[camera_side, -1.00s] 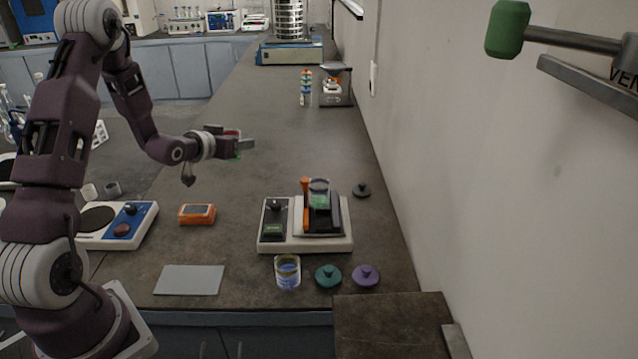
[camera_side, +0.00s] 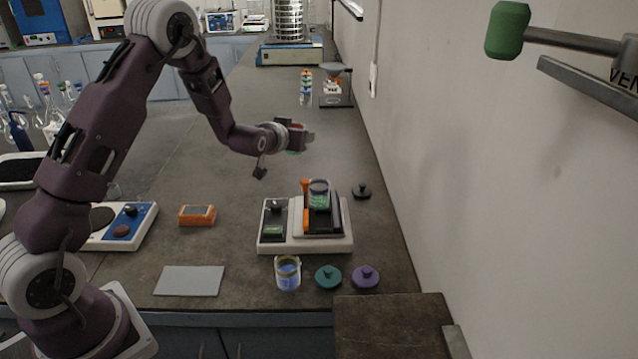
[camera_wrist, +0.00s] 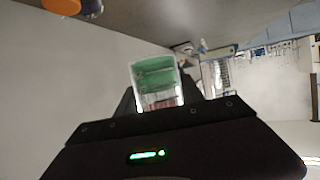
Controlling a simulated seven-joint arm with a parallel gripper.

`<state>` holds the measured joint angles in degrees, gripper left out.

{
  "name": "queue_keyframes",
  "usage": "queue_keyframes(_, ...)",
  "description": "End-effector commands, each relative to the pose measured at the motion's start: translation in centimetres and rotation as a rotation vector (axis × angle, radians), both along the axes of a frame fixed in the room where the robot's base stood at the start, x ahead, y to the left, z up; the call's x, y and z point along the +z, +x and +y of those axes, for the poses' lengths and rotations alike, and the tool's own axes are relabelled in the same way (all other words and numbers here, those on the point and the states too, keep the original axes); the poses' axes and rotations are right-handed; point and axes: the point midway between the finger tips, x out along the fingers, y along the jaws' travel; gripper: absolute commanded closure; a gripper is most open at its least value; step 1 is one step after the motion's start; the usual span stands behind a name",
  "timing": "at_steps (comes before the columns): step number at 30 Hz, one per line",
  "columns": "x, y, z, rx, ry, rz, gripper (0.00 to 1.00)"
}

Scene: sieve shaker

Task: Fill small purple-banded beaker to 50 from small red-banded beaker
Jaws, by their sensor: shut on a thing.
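My gripper (camera_side: 305,137) is shut on the small red-banded beaker (camera_wrist: 157,80), high above the bench, behind and above the white-based device. In the wrist view the beaker holds green content and its red band shows near the jaws; in the side view only bits of red and green show around the jaws. A small glass beaker (camera_side: 319,194) with green content stands on the device's black platform; its band looks dark, perhaps purple, too small to be sure. Another glass beaker (camera_side: 288,272) with blue-violet content stands in front of the device; its band colour is unclear.
The white-based device (camera_side: 305,245) has a small green display, too small to read. Teal (camera_side: 328,276) and purple (camera_side: 366,275) lids lie at front right, a black lid (camera_side: 362,191) behind. An orange box (camera_side: 197,215) and grey plate (camera_side: 189,280) lie left. The wall bounds the right.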

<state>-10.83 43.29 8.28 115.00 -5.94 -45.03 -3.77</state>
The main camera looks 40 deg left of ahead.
Motion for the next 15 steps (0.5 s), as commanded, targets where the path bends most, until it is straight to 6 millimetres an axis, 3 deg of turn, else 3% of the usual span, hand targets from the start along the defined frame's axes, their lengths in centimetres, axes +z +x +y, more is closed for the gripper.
queue_keyframes(1,0.0,1.1,-2.2,-0.012,0.002,0.0,1.0)
queue_keyframes(6,0.2,3.1,-7.3,-0.013,0.001,-0.001,1.0)
queue_keyframes(15,0.4,4.4,-13.2,-0.024,0.001,0.0,1.0)
